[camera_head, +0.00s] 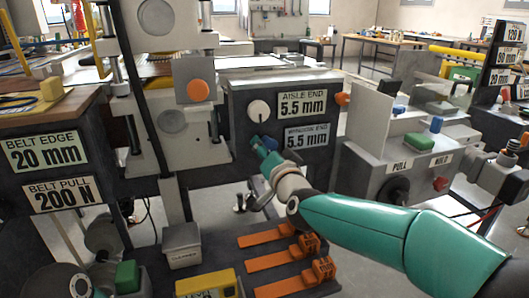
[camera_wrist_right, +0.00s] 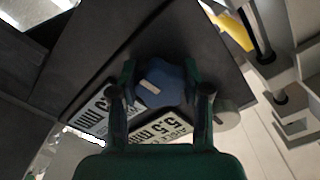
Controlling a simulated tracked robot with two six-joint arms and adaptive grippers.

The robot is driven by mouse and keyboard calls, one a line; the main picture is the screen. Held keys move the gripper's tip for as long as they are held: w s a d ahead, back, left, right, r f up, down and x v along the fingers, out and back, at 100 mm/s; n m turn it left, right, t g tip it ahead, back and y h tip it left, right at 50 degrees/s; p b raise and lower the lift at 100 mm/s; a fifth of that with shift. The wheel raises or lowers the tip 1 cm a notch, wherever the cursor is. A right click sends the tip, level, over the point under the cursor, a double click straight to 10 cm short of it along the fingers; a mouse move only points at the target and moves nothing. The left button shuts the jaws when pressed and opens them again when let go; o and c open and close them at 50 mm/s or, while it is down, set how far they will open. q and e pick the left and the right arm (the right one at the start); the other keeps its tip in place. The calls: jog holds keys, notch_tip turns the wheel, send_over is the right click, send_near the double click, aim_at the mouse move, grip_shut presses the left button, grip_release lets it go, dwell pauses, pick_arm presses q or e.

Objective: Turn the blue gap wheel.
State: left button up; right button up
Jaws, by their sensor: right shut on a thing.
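The blue gap wheel (camera_wrist_right: 160,84) shows in the right wrist view as a round blue knob with a pale mark, on a dark panel. My right gripper (camera_wrist_right: 160,98) has one finger on each side of it and is shut on it. In the head view my right gripper (camera_head: 263,150) reaches the dark panel from the lower right, at the wheel just below a white wheel (camera_head: 259,110). There the gripper hides most of the blue wheel. My left gripper is not in view.
The display reading "AISLE END 5.5 mm" (camera_head: 303,104) and the one reading "WINDOW END 5.5 mm" (camera_head: 307,135) sit right of the wheels. An orange knob (camera_head: 198,91) is to the left. Orange tools (camera_head: 272,262) lie on a dark surface below my arm.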

jog(key=shift+f, duration=0.15)
jog(key=o, duration=1.2)
jog(key=shift+c, duration=0.2)
jog(key=shift+s+d, duration=0.1)
jog(key=shift+s, duration=0.05)
jog(key=v, duration=1.1)
jog(key=shift+s, duration=0.35)
jog(key=shift+d, duration=0.1)
